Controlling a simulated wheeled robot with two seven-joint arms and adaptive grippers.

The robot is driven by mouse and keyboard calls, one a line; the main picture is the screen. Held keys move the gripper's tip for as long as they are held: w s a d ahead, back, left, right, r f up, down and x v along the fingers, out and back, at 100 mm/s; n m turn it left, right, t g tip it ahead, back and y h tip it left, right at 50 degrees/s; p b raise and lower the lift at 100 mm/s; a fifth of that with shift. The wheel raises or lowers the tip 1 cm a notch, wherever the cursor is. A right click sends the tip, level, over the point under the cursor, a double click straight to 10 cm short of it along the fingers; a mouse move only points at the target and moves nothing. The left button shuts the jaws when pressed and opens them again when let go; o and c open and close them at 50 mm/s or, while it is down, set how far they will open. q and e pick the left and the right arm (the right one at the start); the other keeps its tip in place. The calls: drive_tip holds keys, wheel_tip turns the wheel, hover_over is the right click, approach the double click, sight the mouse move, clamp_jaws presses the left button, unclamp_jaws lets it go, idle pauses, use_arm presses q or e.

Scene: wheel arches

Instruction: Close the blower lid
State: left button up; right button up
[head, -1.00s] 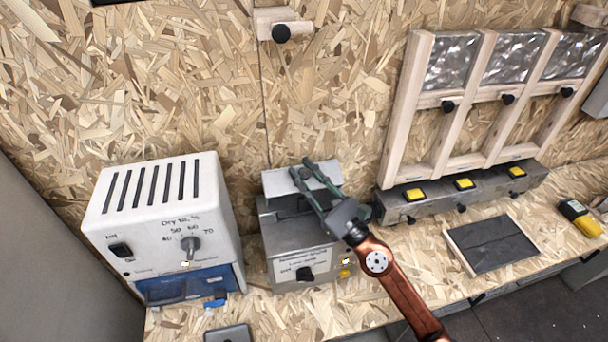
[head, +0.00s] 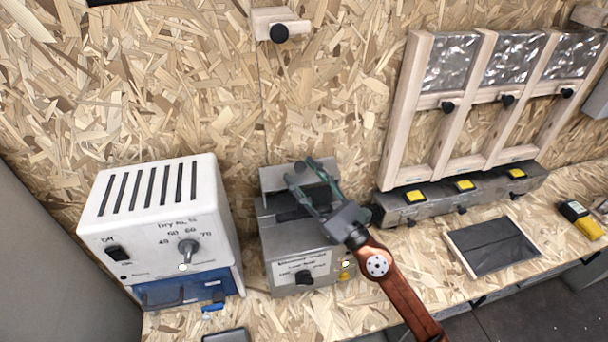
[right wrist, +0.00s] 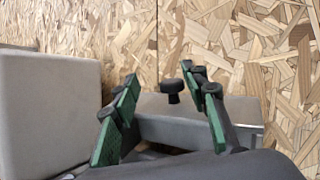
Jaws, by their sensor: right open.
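The blower is the grey metal box (head: 297,262) in the middle of the bench, with a printed label and a black knob on its front. Its lid (head: 271,179) stands raised at the back, and a dark opening shows in front of it. In the right wrist view the lid (right wrist: 170,131) has a black knob (right wrist: 172,92) on it. My right gripper (head: 305,175) is open over the blower, its green-padded fingers in front of the lid. In the wrist view the knob appears between the fingers, with no contact visible. My left gripper is not in view.
A white dryer box (head: 155,212) with a dial stands left of the blower. A grey strip with yellow switches (head: 464,186) runs along the wall at right. A dark panel (head: 492,247) lies on the bench. A wooden block with a black knob (head: 280,28) is on the wall above.

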drive_tip(key=v, duration=1.2)
drive_tip(key=shift+f, duration=0.1)
